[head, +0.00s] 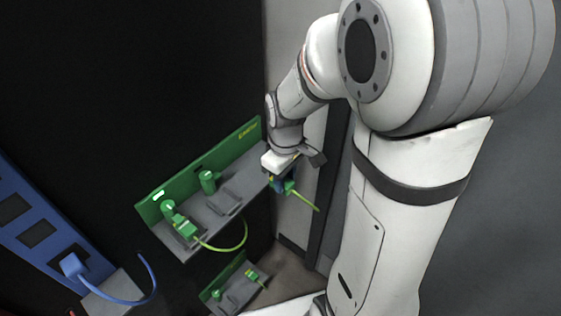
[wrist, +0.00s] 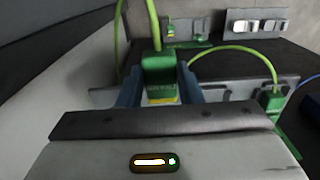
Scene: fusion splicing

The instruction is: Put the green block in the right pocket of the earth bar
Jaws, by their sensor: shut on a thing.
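The earth bar (head: 187,192) has a green back plate and a grey shelf. A green block (head: 183,226) with a yellow-green cable sits at its left pocket. The right pocket (head: 225,201) shows as a bare grey holder with no block in it. My gripper (head: 281,183) is beyond the bar's right end, shut on another green block (head: 290,187) with a yellow-green cable. In the wrist view this held green block (wrist: 158,69) is between the two blue fingers, its cable rising from the top. Its lower end is partly hidden by the gripper body.
A blue bar (head: 40,225) with a blue cable stands at the left. A smaller green and grey bar (head: 235,285) with a block and cable is below the earth bar. A grey panel edge (head: 292,215) stands close behind the gripper. A cable loop hangs in front of the shelf.

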